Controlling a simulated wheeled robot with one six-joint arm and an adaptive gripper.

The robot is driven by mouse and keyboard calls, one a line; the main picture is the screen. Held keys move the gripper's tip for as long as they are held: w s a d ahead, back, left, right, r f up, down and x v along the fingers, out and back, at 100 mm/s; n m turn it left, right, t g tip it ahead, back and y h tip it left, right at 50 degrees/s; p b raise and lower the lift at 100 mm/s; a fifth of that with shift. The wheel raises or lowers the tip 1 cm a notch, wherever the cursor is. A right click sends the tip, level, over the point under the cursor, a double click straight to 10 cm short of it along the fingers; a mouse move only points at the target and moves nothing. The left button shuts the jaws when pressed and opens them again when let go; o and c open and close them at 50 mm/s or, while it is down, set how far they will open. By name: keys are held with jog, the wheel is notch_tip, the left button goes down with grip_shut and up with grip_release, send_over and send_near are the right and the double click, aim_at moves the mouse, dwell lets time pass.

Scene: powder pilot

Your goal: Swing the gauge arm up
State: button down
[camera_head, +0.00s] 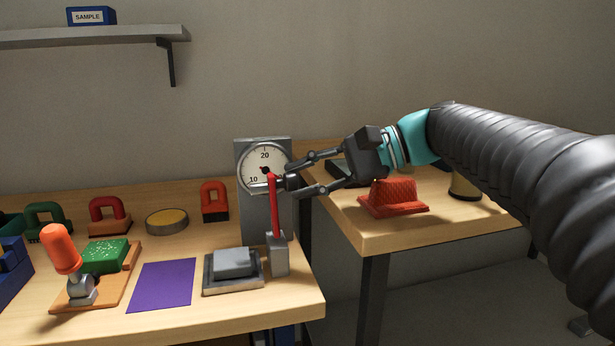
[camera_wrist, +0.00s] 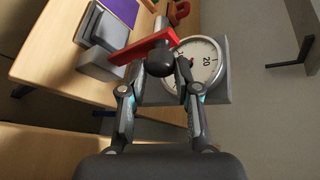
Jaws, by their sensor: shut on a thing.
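The gauge arm (camera_head: 274,208) is a red lever on a grey post (camera_head: 279,258) at the right end of the left table. It stands nearly upright in front of the gauge (camera_head: 264,166), a white dial on a grey housing. My gripper (camera_head: 287,183) comes from the right and is shut on the black knob at the lever's upper end. In the wrist view the fingertips (camera_wrist: 163,75) close around the black knob (camera_wrist: 159,60), with the red lever (camera_wrist: 138,50) reaching left from it. The knob hides part of the dial (camera_wrist: 200,60).
A grey block on a dark base (camera_head: 232,270) stands left of the post. A purple mat (camera_head: 161,285), an orange-handled device (camera_head: 62,250) and several padlock-shaped pieces lie further left. A ribbed red block (camera_head: 394,196) sits on the right table under my arm. A gap separates the tables.

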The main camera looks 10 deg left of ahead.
jog(key=shift+f, duration=0.45)
jog(key=c, duration=0.8)
grip_release()
jog(key=shift+w, duration=0.1)
jog(key=shift+c, duration=0.2)
jog(key=shift+r, duration=0.15)
jog(key=v, duration=1.2)
